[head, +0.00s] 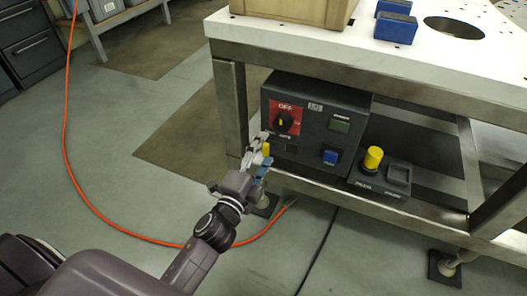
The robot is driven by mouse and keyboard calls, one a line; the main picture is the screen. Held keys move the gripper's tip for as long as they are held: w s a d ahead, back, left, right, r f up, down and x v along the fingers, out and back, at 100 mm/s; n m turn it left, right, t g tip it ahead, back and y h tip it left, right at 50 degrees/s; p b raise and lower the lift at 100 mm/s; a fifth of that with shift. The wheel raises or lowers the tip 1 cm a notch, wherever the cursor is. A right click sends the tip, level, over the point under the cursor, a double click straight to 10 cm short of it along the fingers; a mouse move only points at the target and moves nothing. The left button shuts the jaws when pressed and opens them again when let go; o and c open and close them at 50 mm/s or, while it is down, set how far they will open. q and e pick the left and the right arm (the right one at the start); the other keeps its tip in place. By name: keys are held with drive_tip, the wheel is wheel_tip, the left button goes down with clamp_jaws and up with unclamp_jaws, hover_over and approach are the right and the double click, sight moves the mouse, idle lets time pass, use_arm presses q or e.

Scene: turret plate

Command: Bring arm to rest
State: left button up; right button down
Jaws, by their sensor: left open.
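My left arm comes in from the lower left, and its gripper (262,150) is raised in front of the dark control box (352,110) under the table. The gripper is open, with its fingertips at the lower left of the box front. I cannot tell whether the fingers touch the box. The box has a red panel with a rotary switch (285,122) marked OFF, a green display (339,121) and a blue button (330,157). My right gripper is not in view.
The white-topped table (410,62) stands on metal legs (230,105). On it are a tan box (290,10) and blue blocks (395,28). A yellow knob (373,158) sits on a small unit beside the control box. An orange cable (66,130) crosses the open floor at left.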

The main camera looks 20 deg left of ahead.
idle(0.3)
